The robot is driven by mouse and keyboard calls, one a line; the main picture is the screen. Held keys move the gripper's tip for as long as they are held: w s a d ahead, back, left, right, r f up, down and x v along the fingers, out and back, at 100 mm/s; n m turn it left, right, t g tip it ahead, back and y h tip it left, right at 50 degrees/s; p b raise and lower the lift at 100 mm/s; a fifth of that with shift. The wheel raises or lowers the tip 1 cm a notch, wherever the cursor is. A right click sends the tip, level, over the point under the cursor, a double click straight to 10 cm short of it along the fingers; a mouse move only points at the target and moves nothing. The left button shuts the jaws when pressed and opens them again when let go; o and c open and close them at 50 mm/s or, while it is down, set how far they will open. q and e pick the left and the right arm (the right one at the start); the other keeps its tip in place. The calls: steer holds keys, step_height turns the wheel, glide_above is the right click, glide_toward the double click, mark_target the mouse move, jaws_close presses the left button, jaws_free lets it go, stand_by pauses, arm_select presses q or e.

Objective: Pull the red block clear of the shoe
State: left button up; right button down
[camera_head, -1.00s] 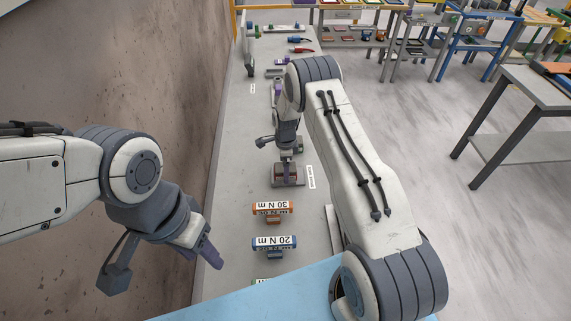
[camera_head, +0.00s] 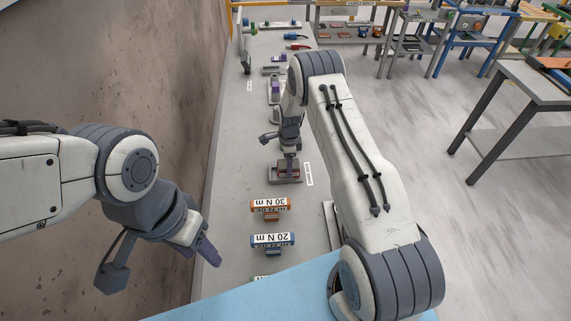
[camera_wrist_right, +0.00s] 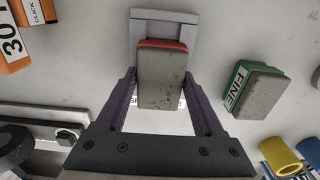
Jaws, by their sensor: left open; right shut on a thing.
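The red block is a small block with a red edge and a speckled grey face, seen close in the right wrist view (camera_wrist_right: 161,84). My right gripper (camera_wrist_right: 160,76) is shut on it, a purple finger at either side. The shoe (camera_wrist_right: 165,14) is a light grey piece behind the block, partly covered by it. In the head view the right gripper (camera_head: 289,165) comes down over the block and the shoe (camera_head: 285,180). I cannot tell how much of the block is still inside the shoe. My left gripper (camera_head: 208,252) is open and empty at the left, away from both.
An orange 30 N m tool (camera_head: 270,205) and a blue 20 N m tool (camera_head: 272,240) lie nearer on the slab (camera_head: 232,180). A green block marked FINE (camera_wrist_right: 250,90) lies to the right in the wrist view. A stained wall (camera_head: 150,80) bounds the left.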

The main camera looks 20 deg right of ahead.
steer(key=shift+s+d, duration=0.3)
steer(key=shift+d, duration=0.8)
steer(key=shift+s+d, duration=0.3)
steer(key=shift+d, duration=0.75)
steer(key=shift+s+d, duration=0.3)
steer(key=shift+d, duration=0.8)
steer(key=shift+r, duration=0.1)
steer(key=shift+s+d+r+p, duration=0.2)
steer(key=shift+s+d+r, duration=0.05)
steer(key=shift+d+r, duration=0.5)
steer(key=shift+s+d+r+p, duration=0.2)
steer(key=shift+d+r, duration=0.5)
